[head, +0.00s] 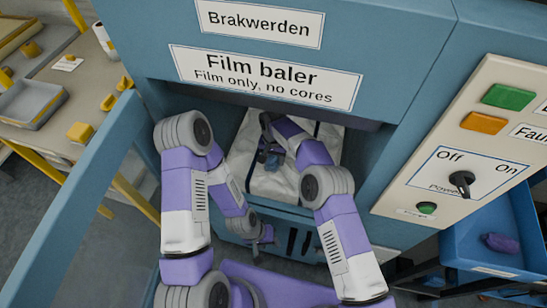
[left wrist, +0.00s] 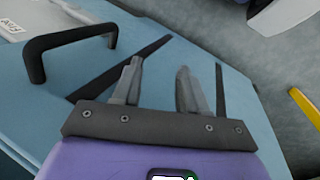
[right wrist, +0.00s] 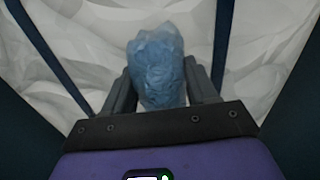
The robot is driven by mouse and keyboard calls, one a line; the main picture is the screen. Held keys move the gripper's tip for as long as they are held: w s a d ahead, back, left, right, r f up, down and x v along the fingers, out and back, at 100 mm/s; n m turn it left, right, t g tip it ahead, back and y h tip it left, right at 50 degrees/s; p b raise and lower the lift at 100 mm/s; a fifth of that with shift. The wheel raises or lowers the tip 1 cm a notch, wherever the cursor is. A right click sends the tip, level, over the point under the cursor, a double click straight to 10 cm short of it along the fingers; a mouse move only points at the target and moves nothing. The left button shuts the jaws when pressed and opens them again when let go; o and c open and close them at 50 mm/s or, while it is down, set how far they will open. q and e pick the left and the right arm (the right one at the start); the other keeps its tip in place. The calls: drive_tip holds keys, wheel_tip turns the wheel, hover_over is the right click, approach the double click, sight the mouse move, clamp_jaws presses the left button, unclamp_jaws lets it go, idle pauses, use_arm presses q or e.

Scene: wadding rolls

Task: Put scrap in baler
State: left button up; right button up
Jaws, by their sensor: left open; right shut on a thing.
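The film baler (head: 265,75) is blue, with its chamber open below the "Film only, no cores" label. My right gripper (head: 268,160) is inside the chamber, shut on a crumpled light-blue film scrap. The scrap (right wrist: 157,65) fills the space between the fingers in the right wrist view, in front of white film (right wrist: 270,50) crossed by dark blue straps. Whether it touches the white film is unclear. My left gripper (head: 265,236) is open and empty by the lower front of the baler; in the left wrist view its fingers (left wrist: 158,75) are over a blue panel (left wrist: 95,80).
A black handle (left wrist: 72,50) is on the blue panel near my left gripper. A blue door-like panel (head: 75,205) stands at the left. The control panel (head: 475,145) is at the right, above a blue bin (head: 475,262) holding a purple item. A worktable (head: 85,95) with a grey tray is at the far left.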

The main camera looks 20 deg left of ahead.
drive_tip(key=o, duration=1.1)
wheel_tip(320, 180, up, 8)
drive_tip(key=p, duration=0.3)
drive_tip(key=shift+f, duration=0.15)
